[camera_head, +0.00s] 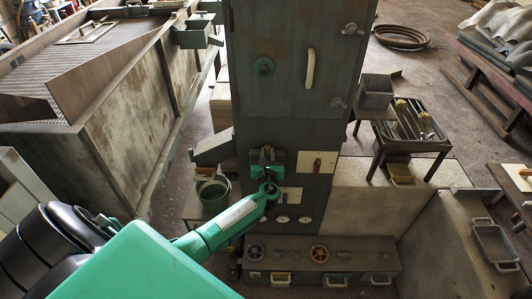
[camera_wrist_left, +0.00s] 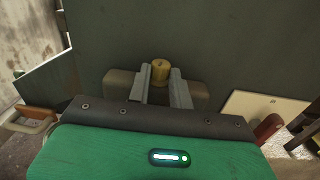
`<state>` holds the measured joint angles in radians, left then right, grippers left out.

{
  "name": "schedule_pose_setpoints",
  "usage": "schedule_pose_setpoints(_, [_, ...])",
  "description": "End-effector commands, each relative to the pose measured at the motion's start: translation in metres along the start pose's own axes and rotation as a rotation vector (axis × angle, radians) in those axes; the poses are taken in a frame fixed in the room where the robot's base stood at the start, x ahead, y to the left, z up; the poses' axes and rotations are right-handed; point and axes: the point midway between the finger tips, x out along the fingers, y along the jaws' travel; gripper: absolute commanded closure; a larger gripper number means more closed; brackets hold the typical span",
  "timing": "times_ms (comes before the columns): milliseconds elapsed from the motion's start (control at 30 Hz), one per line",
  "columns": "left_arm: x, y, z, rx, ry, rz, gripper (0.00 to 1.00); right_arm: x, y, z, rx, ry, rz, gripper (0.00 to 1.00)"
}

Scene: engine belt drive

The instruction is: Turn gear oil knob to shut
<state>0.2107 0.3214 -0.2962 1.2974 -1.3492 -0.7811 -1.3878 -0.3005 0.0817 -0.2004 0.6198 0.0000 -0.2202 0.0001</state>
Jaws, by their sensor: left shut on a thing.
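A small brass-yellow knob (camera_wrist_left: 160,68) sticks out from the dark green cabinet front (camera_wrist_left: 220,40). In the left wrist view it sits between the tips of my left gripper (camera_wrist_left: 161,77), which is shut on it. In the head view my left gripper (camera_head: 267,158) is against the middle of the tall green cabinet (camera_head: 290,90), and its own body hides the knob there. The frames do not show which way the knob is turned. My right gripper is not in view.
A pale plate with a red switch (camera_head: 317,165) is just right of my gripper. Round gauges (camera_head: 281,219) and two handwheels (camera_head: 319,253) lie below. A green bucket (camera_head: 213,190) stands to the left, and a tool tray table (camera_head: 410,140) to the right.

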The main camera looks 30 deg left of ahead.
Motion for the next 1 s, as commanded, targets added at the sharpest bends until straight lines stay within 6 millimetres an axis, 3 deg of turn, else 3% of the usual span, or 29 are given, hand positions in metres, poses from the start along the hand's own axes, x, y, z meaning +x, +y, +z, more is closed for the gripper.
schedule_pose_setpoints(300, [0.0000, -0.0029, -0.0010, 0.001, 0.003, 0.098, 1.00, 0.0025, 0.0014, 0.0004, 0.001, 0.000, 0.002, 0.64])
schedule_pose_setpoints(767, [0.0000, -0.0026, -0.0008, 0.002, 0.003, 0.110, 1.00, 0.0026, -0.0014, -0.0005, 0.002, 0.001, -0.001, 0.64])
schedule_pose_setpoints(800, [0.0000, -0.0026, -0.0008, 0.002, 0.003, 0.110, 0.71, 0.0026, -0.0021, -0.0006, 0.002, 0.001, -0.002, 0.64])
schedule_pose_setpoints(1000, [0.0002, -0.0026, -0.0004, 0.001, 0.002, 0.109, 0.70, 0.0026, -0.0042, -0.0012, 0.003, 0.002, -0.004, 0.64])
